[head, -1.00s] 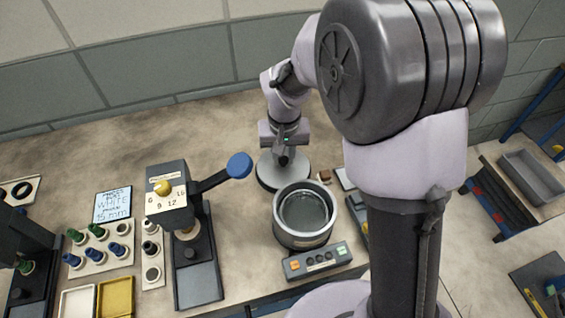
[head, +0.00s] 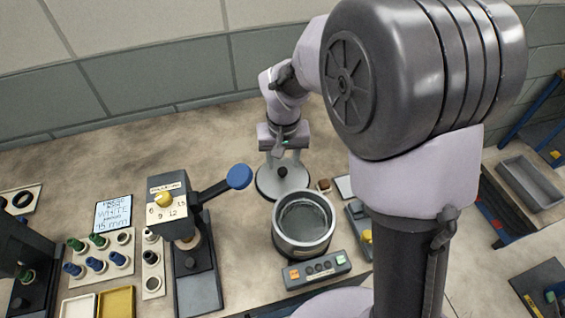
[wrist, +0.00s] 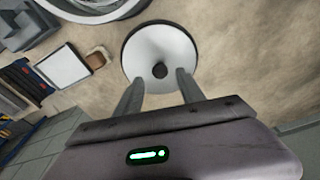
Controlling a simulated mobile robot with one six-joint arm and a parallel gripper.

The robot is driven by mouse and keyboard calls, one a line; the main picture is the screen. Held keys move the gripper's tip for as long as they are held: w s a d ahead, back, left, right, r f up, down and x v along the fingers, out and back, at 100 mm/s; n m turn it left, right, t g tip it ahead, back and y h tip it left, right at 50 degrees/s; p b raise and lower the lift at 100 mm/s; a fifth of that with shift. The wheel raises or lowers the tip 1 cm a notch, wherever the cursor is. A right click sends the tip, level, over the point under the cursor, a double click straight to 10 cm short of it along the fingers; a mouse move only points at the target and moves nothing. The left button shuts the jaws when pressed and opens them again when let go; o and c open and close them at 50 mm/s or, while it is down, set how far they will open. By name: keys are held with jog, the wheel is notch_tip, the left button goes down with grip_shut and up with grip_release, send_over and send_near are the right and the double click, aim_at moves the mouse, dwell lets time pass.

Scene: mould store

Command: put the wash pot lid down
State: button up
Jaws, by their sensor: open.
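The wash pot lid (head: 268,187) is a pale disc with a dark rim and a dark knob. It lies flat on the bench behind and a little left of the wash pot (head: 304,243), which stands uncovered. In the wrist view the whole lid (wrist: 160,54) shows just beyond my fingertips, with its knob in the middle. My gripper (head: 281,168) is open and empty above the lid; its two fingers (wrist: 158,80) stand apart, with the knob showing between and beyond the tips. The pot's rim shows in the wrist view (wrist: 100,16).
A control box (head: 317,269) stands in front of the pot. A press with a blue-ended lever (head: 238,177) stands to the left. A small brown block (head: 323,185) and a white square (head: 344,187) lie right of the lid. The bench behind and left of the lid is bare.

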notch_tip(320, 180, up, 9)
jog(key=s+p, duration=0.1)
jog(key=p, duration=0.2)
jog(key=s+d+r+m+t, duration=0.1)
jog(key=s+d+r, duration=0.1)
jog(key=s, duration=0.5)
jog(key=s+d+r+m+t+y, duration=0.1)
jog(key=s+d+r+m+t, duration=0.1)
jog(key=s+r, duration=0.3)
jog(key=s+d+r+m+t+y, duration=0.1)
jog(key=s+r, duration=0.2)
jog(key=s, duration=0.5)
jog(key=shift+s+d+r+b, duration=0.15)
jog(key=shift+s+d+b, duration=0.15)
jog(key=shift+s+d, duration=0.1)
